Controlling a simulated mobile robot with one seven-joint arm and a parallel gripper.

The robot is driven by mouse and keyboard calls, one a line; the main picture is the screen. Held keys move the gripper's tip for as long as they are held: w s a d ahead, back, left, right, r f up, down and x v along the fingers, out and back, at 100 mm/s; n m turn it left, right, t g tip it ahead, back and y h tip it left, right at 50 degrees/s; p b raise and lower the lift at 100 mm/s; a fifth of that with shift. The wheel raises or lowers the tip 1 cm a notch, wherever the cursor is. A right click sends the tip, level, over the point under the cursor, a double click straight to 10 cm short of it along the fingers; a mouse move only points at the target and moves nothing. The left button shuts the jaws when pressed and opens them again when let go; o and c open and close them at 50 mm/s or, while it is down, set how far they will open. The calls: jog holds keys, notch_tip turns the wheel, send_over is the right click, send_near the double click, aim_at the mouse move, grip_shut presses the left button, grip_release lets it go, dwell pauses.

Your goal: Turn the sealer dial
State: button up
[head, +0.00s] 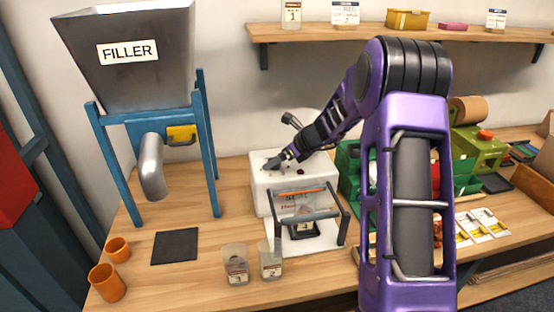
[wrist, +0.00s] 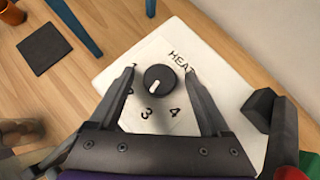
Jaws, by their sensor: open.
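The sealer (head: 262,200) is a white box on the bench in the head view, with a sealing frame with dark side arms at its front. In the wrist view its white top (wrist: 205,55) carries the word HEAT and a round black dial (wrist: 158,80). The dial's white mark points down and slightly left, roughly toward the 3. A 4 shows to the right of it; the lower numbers are partly hidden by the left finger. My gripper (wrist: 161,73) is open, with one finger on each side of the dial and gaps between. In the head view my gripper (head: 273,163) is over the sealer's top.
The filler (head: 150,75) stands at left on blue legs. A shelf (head: 390,34) runs above.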

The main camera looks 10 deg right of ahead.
jog(key=v, duration=1.7)
jog(key=shift+d, duration=0.2)
jog(key=shift+s+r, duration=0.1)
jog(key=shift+s, duration=0.05)
